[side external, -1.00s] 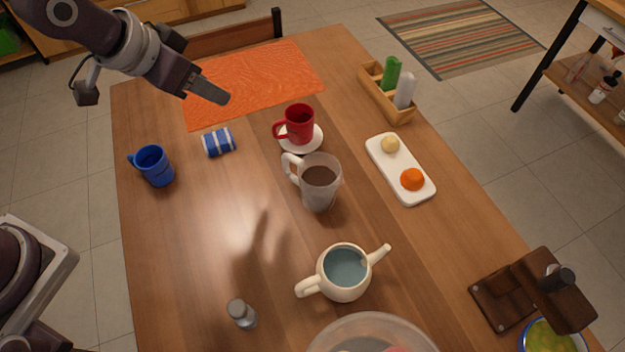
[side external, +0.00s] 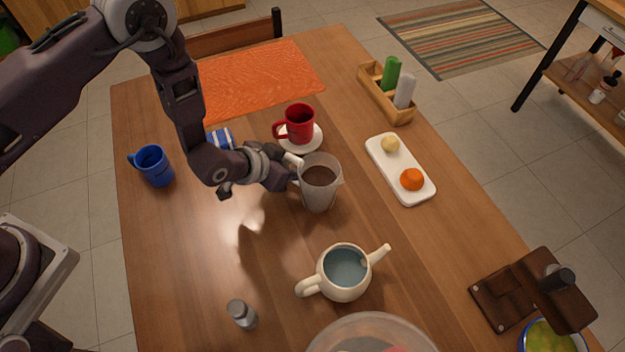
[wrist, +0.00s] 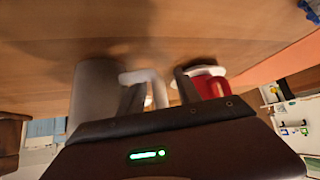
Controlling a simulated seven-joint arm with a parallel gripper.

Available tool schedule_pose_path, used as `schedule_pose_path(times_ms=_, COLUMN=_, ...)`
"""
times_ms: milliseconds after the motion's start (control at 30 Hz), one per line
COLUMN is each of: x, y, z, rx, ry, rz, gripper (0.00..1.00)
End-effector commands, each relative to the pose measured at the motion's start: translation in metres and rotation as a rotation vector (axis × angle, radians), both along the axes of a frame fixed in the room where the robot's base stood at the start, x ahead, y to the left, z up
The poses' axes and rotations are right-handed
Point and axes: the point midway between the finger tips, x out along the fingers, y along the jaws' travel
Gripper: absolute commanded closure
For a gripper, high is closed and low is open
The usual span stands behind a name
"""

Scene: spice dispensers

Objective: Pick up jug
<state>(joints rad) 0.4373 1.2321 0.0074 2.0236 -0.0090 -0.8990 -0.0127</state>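The jug (side external: 322,188) is a translucent grey pitcher with brown liquid inside. It stands upright near the middle of the wooden table. My gripper (side external: 289,179) is at the jug's handle side, and its fingertips are partly hidden there. In the wrist view the grey jug body (wrist: 93,98) is left of my gripper (wrist: 158,88). The pale jug handle (wrist: 143,77) shows between the two dark fingers, which are apart. I cannot tell whether either finger touches the handle.
A red mug (side external: 299,122) on a white saucer (side external: 312,144) stands just behind the jug. A cream teapot (side external: 345,273) stands in front of it. A white tray (side external: 398,163) lies to the right. A blue mug (side external: 154,165) stands at left. The front left table is mostly clear.

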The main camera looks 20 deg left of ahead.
Motion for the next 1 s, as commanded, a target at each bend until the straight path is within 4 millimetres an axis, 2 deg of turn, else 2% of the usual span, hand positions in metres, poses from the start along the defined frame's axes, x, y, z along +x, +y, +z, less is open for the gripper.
schedule_pose_path(times_ms=200, x=0.0012, y=-0.0003, z=-0.0004, rx=0.000, ry=-0.001, rz=0.000, gripper=0.62)
schedule_pose_path(times_ms=400, x=0.0011, y=-0.0002, z=-0.0002, rx=0.000, ry=0.000, rz=0.000, gripper=1.00)
schedule_pose_path(times_ms=1000, x=0.0010, y=-0.0001, z=0.0000, rx=0.000, ry=-0.001, rz=0.000, gripper=1.00)
